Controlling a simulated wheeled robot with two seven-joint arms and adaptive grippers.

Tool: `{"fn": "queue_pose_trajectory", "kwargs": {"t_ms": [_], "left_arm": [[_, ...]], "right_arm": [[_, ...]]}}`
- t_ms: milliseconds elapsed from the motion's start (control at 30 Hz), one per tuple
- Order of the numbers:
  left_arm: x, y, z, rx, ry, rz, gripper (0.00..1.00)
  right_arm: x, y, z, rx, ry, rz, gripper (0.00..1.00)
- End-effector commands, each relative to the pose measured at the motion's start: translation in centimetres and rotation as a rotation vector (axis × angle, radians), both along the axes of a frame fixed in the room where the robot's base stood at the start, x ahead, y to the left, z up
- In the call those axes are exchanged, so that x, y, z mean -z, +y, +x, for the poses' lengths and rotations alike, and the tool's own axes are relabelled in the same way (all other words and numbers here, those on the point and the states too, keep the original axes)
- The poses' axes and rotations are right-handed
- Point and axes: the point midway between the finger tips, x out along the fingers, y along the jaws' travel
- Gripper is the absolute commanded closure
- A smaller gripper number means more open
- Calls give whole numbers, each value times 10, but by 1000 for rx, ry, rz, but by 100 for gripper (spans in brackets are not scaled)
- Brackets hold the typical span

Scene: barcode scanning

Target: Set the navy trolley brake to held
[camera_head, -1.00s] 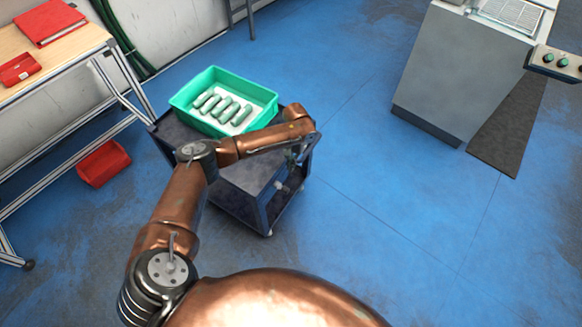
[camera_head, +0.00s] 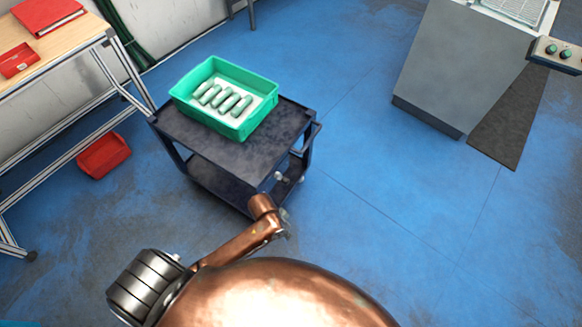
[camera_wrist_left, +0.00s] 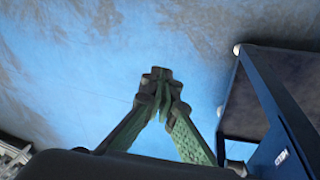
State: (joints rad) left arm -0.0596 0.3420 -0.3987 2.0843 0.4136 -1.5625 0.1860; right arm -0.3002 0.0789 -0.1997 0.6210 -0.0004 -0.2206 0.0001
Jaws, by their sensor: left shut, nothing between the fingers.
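The navy trolley (camera_head: 262,145) stands on the blue floor in the head view, with a green tray (camera_head: 253,122) on its top. A small pale grey fitting (camera_head: 280,177) shows low on its near right side; I cannot tell whether it is the brake or how it is set. My left gripper (camera_head: 285,230) is just in front of the trolley's near corner, partly hidden by its own arm.
Several grey-green cylinders (camera_head: 223,99) lie in the tray. A workbench (camera_head: 60,58) stands at left, with a red bin (camera_head: 104,156) on the floor beside it. A grey cabinet (camera_head: 455,70) and dark mat (camera_head: 508,120) are at right. The floor between is clear.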

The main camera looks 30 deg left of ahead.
Motion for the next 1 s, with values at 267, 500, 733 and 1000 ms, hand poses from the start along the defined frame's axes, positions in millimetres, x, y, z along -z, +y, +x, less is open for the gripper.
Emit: {"fn": "queue_pose_trajectory", "kwargs": {"t_ms": [267,500,733,1000], "left_arm": [[-17,54,-55,-137,-56,63,100],[-20,100,-95,-232,-68,145,100],[17,144,-138,-309,-46,243,100],[87,151,-153,-306,-19,263,100]], "right_arm": [[0,0,0,0,0,0,60],[0,0,0,0,0,0,60],[0,0,0,0,0,0,60],[0,0,-1,0,0,0,60]]}}
